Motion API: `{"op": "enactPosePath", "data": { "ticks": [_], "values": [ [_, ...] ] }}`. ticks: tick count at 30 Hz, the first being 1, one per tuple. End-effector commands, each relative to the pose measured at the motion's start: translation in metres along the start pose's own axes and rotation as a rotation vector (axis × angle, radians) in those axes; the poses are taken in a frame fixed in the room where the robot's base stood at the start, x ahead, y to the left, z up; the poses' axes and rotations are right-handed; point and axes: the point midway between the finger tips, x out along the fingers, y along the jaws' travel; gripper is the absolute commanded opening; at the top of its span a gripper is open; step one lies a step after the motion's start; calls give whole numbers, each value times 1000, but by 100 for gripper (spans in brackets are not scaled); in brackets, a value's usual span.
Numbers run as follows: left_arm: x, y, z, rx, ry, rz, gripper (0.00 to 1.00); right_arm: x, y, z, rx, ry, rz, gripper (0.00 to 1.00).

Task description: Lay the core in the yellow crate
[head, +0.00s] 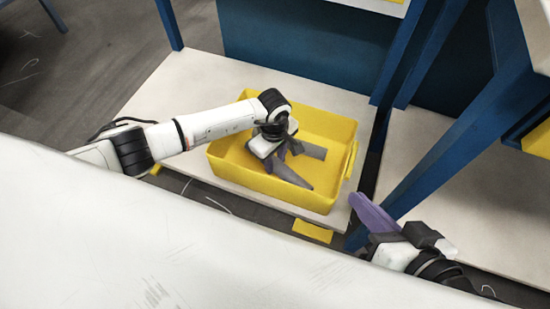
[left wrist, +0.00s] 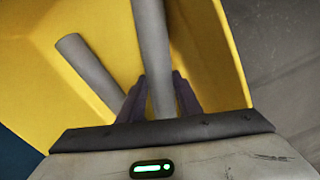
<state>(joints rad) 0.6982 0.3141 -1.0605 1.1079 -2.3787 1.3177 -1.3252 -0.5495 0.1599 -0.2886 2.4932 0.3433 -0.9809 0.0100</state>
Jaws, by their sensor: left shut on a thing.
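My left gripper (head: 281,153) is inside the yellow crate (head: 343,160), with its arm reaching over the crate's left wall. In the left wrist view, its purple fingers (left wrist: 160,95) are shut on a grey tube-shaped core (left wrist: 152,45), with one finger on each side. The core's far end runs out of the top of that view. A second grey core (left wrist: 82,62) lies slanted in the crate beside it. Two grey lengths also show by the gripper in the head view; I cannot tell which is held. My right gripper (head: 374,213) is outside the crate at the lower right, its opening unclear.
The crate stands on a pale low shelf (head: 180,105) with blue posts (head: 450,145) to its right. A yellow tag (head: 312,231) is on the shelf's front edge. A large white surface (head: 150,240) fills the foreground. The shelf left of the crate is clear.

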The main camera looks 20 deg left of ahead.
Motion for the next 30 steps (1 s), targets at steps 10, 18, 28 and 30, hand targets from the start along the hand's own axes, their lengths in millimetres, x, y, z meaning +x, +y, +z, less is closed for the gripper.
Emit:
{"op": "enactPosePath", "data": {
  "ticks": [10,18,28,30],
  "values": [
    [4,0,1,0,-1,0,0,0,0,0,0,0,0,0],
    [11,0,1,0,-2,0,0,0,0,0,0,0,-1,0],
    [12,0,0,0,-1,0,53,0,0,0,0,0,-1,0],
    [12,0,0,0,-1,-1,53,0,0,0,0,0,-1,0]
  ]
}}
